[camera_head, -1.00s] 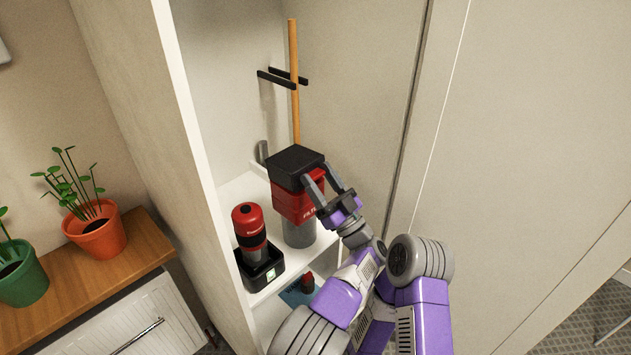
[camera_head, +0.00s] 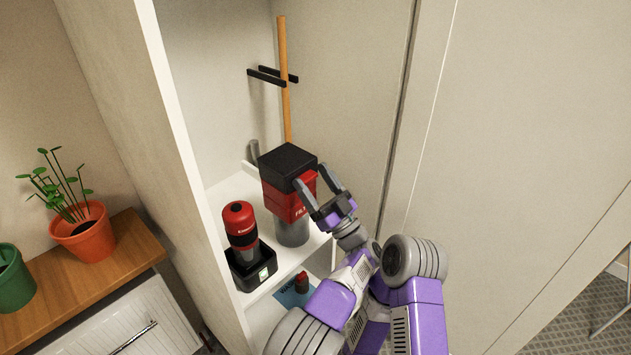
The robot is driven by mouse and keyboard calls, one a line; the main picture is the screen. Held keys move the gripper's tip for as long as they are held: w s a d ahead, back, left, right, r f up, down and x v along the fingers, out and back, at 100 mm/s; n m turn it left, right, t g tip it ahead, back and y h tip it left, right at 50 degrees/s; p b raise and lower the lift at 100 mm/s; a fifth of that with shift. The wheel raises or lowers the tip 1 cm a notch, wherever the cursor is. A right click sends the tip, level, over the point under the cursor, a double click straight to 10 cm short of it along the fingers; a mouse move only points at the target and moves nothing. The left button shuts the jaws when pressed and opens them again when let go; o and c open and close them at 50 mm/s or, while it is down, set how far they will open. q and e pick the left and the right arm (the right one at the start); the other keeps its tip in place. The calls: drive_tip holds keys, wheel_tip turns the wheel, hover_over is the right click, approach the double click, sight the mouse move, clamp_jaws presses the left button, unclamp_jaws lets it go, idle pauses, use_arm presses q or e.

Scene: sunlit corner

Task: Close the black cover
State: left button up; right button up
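The black cover (camera_head: 288,160) sits on top of a red box-shaped unit (camera_head: 286,198) with white lettering, above a grey cylinder (camera_head: 292,231) on the cabinet shelf. The cover looks level with the unit's top, though I cannot tell whether a gap is left.
A red-and-grey flask-like device (camera_head: 240,225) stands in a black base (camera_head: 252,265) left of the unit. A wooden pole (camera_head: 284,80) stands behind, by a black bracket (camera_head: 268,77). The cabinet's side wall (camera_head: 140,130) is at left, with potted plants (camera_head: 83,232) beyond it.

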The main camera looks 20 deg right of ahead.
use_arm(q)
drive_tip(key=shift+w+a, duration=0.25)
drive_tip(key=shift+a, duration=0.3)
drive_tip(key=shift+r+g+y, duration=0.2)
drive_tip(key=shift+g+y, duration=0.1)
drive_tip(key=shift+y, duration=0.1)
wheel_tip(320, 180, up, 10)
drive_tip(key=p, duration=0.2)
drive_tip(key=shift+s+d, duration=0.25)
drive_tip(key=shift+d, duration=0.15)
drive_tip(key=shift+h, duration=0.4)
